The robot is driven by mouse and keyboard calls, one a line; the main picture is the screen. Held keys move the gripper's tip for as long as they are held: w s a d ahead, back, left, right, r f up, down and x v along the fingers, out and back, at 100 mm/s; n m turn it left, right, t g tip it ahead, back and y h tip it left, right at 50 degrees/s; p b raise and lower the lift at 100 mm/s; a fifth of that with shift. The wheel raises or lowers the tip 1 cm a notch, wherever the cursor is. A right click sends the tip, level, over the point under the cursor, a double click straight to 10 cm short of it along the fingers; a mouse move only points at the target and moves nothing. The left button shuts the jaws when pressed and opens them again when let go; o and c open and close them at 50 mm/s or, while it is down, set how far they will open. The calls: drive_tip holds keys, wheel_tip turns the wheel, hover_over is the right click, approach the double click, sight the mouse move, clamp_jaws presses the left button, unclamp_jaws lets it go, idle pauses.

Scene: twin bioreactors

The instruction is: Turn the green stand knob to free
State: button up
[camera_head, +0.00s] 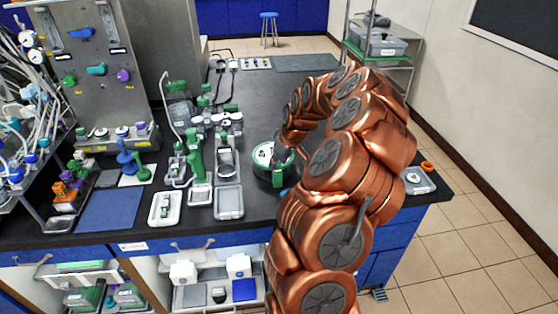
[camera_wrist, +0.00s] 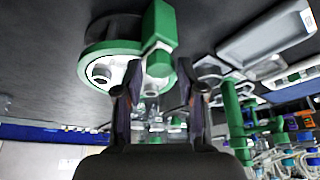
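A round dark stand with a green rim (camera_head: 272,180) and a pale top stands near the front of the bench, left of my arm. In the wrist view its green rim and pale disc (camera_wrist: 108,48) show close to my fingers, with a green upright block (camera_wrist: 160,35) crossing it. My gripper (camera_wrist: 160,72) is open, its two dark fingertips apart over the edge of this stand. I see nothing clearly held between them. I cannot tell which part is the green knob or whether a fingertip touches it. In the head view my arm hides the stand's right side.
Green clamp stands (camera_head: 196,160) and a grey tray (camera_head: 229,201) stand left of the round stand. A steel panel (camera_head: 85,45) with coloured knobs is farther left. An orange ring (camera_head: 427,166) lies at the right bench corner.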

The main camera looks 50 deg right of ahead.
clamp_jaws()
